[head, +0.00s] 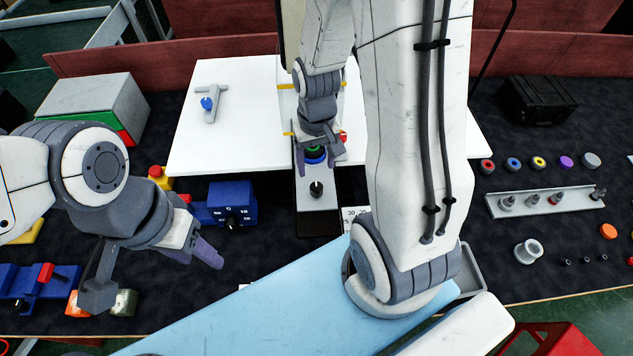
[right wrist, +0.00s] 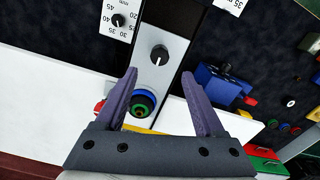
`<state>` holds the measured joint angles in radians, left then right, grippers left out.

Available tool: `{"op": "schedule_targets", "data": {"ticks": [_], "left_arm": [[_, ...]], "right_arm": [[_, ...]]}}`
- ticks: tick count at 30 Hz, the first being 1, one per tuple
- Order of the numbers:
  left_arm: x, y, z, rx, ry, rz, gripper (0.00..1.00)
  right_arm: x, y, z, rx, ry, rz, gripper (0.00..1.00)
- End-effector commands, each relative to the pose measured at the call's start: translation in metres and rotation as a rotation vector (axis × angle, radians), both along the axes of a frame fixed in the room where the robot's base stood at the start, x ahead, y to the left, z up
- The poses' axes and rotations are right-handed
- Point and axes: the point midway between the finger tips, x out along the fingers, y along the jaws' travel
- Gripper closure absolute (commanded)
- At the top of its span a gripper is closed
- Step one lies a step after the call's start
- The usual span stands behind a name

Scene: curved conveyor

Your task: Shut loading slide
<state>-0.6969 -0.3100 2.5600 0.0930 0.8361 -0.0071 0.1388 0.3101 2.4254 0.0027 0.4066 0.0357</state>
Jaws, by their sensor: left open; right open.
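The loading slide (head: 317,192) appears to be the grey strip with a black knob (head: 316,189), running from the white board toward my base. In the right wrist view the strip (right wrist: 163,30) and its knob (right wrist: 159,54) lie just beyond the fingertips. A round part with blue, black and green rings (right wrist: 142,103) sits at the strip's board end. My right gripper (head: 319,158) is open above that part, with its fingers to either side in the picture. The knob is not between the fingers. My left gripper (head: 200,230) is open and empty, left of the strip near a blue block.
The white board (head: 225,120) lies behind the strip. The blue block (head: 231,202) with a black knob stands left of it. A plate with number marks (right wrist: 118,22) lies beside the strip. A rail with several pegs (head: 545,203) is at the right.

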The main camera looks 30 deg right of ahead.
Motion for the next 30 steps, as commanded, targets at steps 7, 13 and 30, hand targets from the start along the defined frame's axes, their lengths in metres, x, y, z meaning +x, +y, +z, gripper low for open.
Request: {"op": "schedule_targets", "data": {"ticks": [7,13,30], "left_arm": [[0.000,0.000,0.007,0.000,0.000,-0.001,0.50],[0.000,0.000,0.011,0.000,0.000,-0.001,0.50],[0.000,0.000,0.012,0.000,0.000,-0.001,0.50]], "right_arm": [[-0.002,0.000,-0.044,0.000,0.008,0.002,0.29],[-0.001,0.000,-0.070,0.000,0.004,0.003,0.29],[0.000,0.000,-0.084,-0.001,-0.001,0.003,0.52]]}}
